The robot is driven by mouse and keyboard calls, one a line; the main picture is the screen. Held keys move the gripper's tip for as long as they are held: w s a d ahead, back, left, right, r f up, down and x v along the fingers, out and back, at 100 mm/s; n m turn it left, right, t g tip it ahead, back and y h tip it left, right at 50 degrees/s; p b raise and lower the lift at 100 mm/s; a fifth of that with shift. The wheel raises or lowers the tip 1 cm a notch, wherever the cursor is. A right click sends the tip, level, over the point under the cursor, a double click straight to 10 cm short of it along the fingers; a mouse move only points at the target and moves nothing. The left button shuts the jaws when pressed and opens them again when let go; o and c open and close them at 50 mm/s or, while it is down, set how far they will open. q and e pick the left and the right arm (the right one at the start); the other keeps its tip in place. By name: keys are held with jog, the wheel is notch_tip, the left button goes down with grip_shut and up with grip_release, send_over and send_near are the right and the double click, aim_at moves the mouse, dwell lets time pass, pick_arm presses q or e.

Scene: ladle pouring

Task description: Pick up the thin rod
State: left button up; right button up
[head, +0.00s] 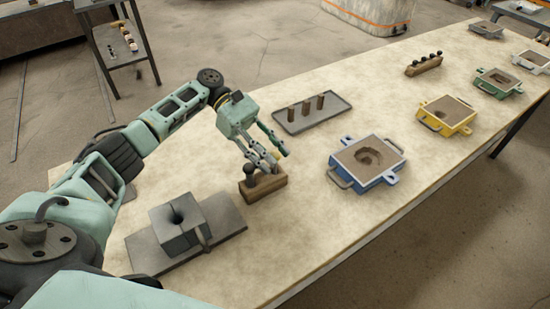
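No thin rod can be made out for certain. A brown wooden block (269,187) stands on the table below my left gripper, with a dark round knob (249,170) on top at its left end. My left gripper (275,160) reaches down over this block from the upper left. Its fingers look spread apart, with the tips just above or at the block's top. They hide part of the block's top, so I cannot tell whether they touch anything there. A similar block with several dark knobs (423,66) stands farther back. My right gripper is not in view.
A grey split mould (180,228) stands on a plate at the near left. A dark tray (330,116) holds three small brown upright pieces. A blue sand box (367,164), a yellow one (446,115) and a green one (497,83) line the right side. Bare tabletop lies between.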

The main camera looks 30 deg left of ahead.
pick_arm(q)
jog(key=shift+c, duration=0.2)
grip_shut()
jog(key=shift+r, duration=0.1)
